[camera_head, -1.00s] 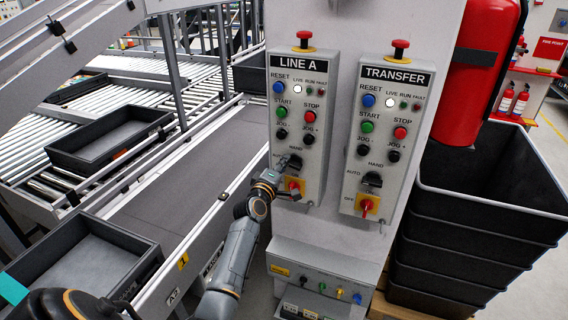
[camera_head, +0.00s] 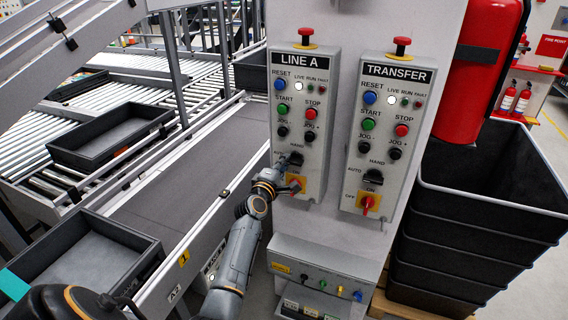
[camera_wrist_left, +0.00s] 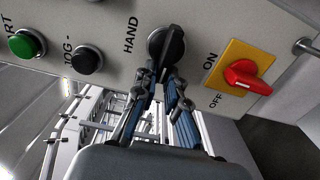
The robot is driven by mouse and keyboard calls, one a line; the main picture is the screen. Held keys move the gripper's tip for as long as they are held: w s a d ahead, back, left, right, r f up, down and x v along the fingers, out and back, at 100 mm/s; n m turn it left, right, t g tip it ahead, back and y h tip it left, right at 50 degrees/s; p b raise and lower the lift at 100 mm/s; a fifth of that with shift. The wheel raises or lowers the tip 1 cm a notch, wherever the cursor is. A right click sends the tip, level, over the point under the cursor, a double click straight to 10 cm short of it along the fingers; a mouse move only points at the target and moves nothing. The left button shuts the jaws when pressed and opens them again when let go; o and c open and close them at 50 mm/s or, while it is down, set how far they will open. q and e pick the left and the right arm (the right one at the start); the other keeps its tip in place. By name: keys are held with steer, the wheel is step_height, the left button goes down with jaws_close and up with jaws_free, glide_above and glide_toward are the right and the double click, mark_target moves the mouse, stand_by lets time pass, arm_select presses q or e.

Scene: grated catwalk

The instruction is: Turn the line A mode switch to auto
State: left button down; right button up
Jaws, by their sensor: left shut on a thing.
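The LINE A panel (camera_head: 312,75) is a grey box on a pale column. Its black mode switch (camera_head: 296,158) sits below the jog buttons, with HAND printed above it. My left gripper (camera_head: 287,164) reaches it from the lower left. In the left wrist view, the fingers (camera_wrist_left: 161,74) are shut on the handle of the black switch (camera_wrist_left: 166,41). The handle runs roughly up and down in that picture, across from the HAND label. The fingers and wrist partly hide the AUTO label, and I cannot tell exactly where the pointer sits. My right gripper is not in view.
The red on/off switch (camera_wrist_left: 245,76) on its yellow plate is close beside the fingers. The TRANSFER panel (camera_head: 398,75) with a similar switch (camera_head: 373,176) stands to the right. A conveyor (camera_head: 130,215) runs at left; black crates (camera_head: 480,240) are stacked at right.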

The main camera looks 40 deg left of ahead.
arm_select(q)
steer(key=c, duration=1.4)
jaws_free()
steer(key=shift+s, duration=0.1)
steer(key=v, duration=1.2)
